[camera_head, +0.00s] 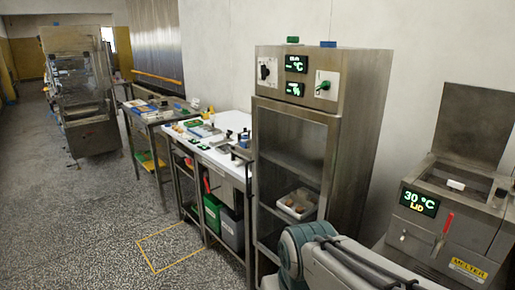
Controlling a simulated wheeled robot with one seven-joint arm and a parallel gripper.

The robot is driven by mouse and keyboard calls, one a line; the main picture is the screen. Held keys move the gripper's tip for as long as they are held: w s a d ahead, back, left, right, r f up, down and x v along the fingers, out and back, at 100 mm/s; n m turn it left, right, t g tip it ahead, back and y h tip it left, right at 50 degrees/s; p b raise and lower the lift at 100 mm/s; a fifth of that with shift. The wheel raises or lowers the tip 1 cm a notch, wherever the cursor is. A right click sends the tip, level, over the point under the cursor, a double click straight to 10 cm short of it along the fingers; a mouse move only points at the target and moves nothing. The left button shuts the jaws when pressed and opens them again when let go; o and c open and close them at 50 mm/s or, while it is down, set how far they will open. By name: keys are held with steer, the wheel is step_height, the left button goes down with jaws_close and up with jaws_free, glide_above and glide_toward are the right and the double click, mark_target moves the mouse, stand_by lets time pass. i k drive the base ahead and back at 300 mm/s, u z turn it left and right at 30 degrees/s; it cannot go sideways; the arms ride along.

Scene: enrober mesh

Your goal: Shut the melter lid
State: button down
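The melter (442,235) is a steel box at the right edge, with a yellow "MELTER" label and a green display reading "30 °C LID". Its lid (473,124) is a flat steel panel standing raised at the back, leaning against the wall. The open top shows a dark well with a small white item (456,185) at it. A red-handled lever is on the melter's front. My arm crosses the bottom of the picture in front of the cabinet and melter. My gripper is not in view.
A tall steel cabinet (345,140) with a glass door and green displays stands left of the melter. A worktable (236,121) with several items runs beyond it. A glass-sided machine (80,85) stands at the far left. The speckled floor at left is clear, with a yellow outlined square (148,258).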

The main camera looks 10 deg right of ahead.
mark_target(475, 124)
steer(key=z, duration=0.95)
steer(key=i, duration=1)
steer(key=z, duration=0.8)
